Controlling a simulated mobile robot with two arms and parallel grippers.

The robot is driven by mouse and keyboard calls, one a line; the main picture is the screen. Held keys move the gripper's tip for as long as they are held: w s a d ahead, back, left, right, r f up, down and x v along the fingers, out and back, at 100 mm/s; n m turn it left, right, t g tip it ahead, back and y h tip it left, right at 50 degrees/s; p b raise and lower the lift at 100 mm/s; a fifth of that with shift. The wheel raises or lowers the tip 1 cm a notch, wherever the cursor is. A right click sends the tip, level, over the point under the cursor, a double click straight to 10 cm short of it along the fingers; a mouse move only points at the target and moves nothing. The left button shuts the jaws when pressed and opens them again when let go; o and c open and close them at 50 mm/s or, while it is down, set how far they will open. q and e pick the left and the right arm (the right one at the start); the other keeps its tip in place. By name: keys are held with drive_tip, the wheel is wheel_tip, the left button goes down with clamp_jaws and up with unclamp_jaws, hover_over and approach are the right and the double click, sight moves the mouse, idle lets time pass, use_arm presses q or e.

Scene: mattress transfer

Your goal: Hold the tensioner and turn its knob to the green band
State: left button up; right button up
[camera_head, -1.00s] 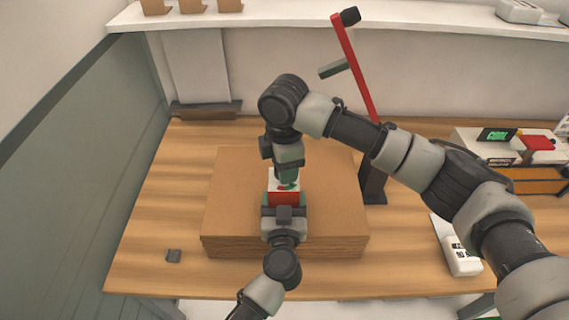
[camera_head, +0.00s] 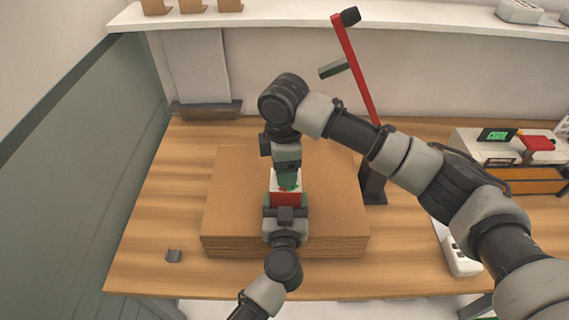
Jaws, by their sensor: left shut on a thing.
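The tensioner (camera_head: 285,199), a red body with a white top face, is above the middle of the cardboard stack. My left gripper (camera_head: 286,205) reaches in from the front and is shut on the tensioner, its green fingers on the two sides of the red body. My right gripper (camera_head: 288,178) points down from above at the white face, its tips at the knob. The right gripper covers most of the knob and of the face. Some green shows there, but I cannot tell band from fingertip, nor whether the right jaws are closed.
The flat cardboard stack (camera_head: 235,215) lies on the wooden table (camera_head: 160,225). A red post (camera_head: 357,75) with a dark base stands behind it to the right. Devices and an orange-fronted box (camera_head: 525,181) are at right.

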use_arm(q)
drive_tip(key=shift+w+r, duration=0.1)
drive_tip(key=shift+r, duration=0.05)
use_arm(e)
drive_tip(key=shift+o, duration=0.2)
drive_tip(key=shift+r, duration=0.1)
use_arm(q)
drive_tip(key=shift+a, duration=0.1)
use_arm(e)
wheel_tip(320, 180, up, 12)
idle(0.3)
use_arm(q)
drive_tip(key=o, duration=1.6)
drive_tip(key=shift+c, duration=0.2)
